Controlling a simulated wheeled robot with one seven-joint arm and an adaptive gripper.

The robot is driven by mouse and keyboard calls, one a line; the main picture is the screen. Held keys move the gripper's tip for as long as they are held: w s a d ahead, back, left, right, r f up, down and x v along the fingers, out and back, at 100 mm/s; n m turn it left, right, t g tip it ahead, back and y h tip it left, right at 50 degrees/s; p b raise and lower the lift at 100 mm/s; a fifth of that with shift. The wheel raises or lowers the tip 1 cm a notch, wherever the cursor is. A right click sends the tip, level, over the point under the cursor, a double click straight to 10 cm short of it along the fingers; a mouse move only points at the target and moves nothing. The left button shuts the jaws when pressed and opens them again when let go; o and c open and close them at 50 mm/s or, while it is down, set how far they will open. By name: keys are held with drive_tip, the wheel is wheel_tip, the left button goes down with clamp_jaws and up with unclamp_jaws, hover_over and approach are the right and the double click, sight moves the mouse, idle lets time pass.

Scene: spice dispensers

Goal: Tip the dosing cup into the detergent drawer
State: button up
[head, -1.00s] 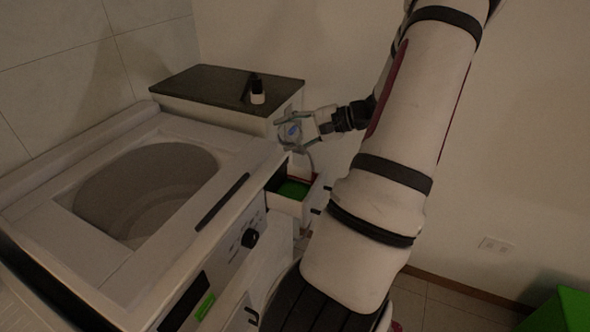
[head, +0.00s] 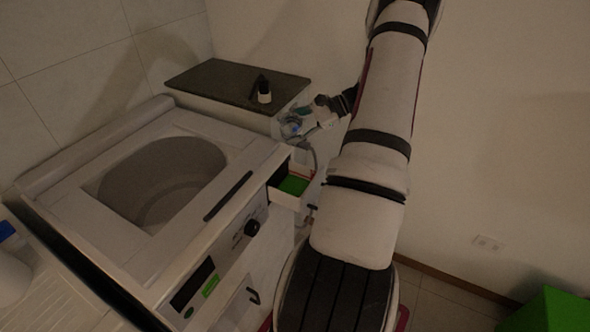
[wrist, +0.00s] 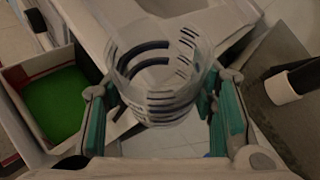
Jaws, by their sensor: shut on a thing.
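The clear dosing cup (wrist: 160,70), marked with dark stripes, sits between the teal finger pads of my gripper (wrist: 163,112) in the wrist view. My gripper (head: 300,130) is shut on it in the head view, where the cup (head: 289,129) looks small with a blue patch. The detergent drawer (head: 284,199) is pulled out of the white machine; its inside is green with a red edge. The cup is above and behind the drawer in the head view. In the wrist view the drawer (wrist: 18,76) is at the left, apart from the cup. I cannot tell the cup's contents or exact tilt.
The washing machine (head: 225,165) with a round opening is at the left. A dark-topped cabinet (head: 215,80) behind it holds a small black-and-white bottle (head: 264,93). A green box (head: 555,312) is at the bottom right. The floor at the right is mostly clear.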

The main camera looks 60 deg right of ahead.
sight(293, 123)
drive_tip(key=shift+w+d+f+m+y, duration=0.4)
drive_tip(key=shift+d+y, duration=0.05)
drive_tip(key=shift+y, duration=0.05)
drive_tip(key=shift+w+d+r+m+g+y+b, duration=0.25)
drive_tip(key=shift+d+r+m+g+y+b, duration=0.05)
drive_tip(key=shift+d+r+m+g, duration=0.1)
drive_tip(key=shift+w+d+f+m+y+b, duration=0.35)
drive_tip(key=shift+d+m+y+b, duration=0.15)
drive_tip(key=shift+m+b, duration=0.25)
drive_tip(key=shift+r+p, duration=1.1)
drive_tip(key=shift+r, duration=1.5)
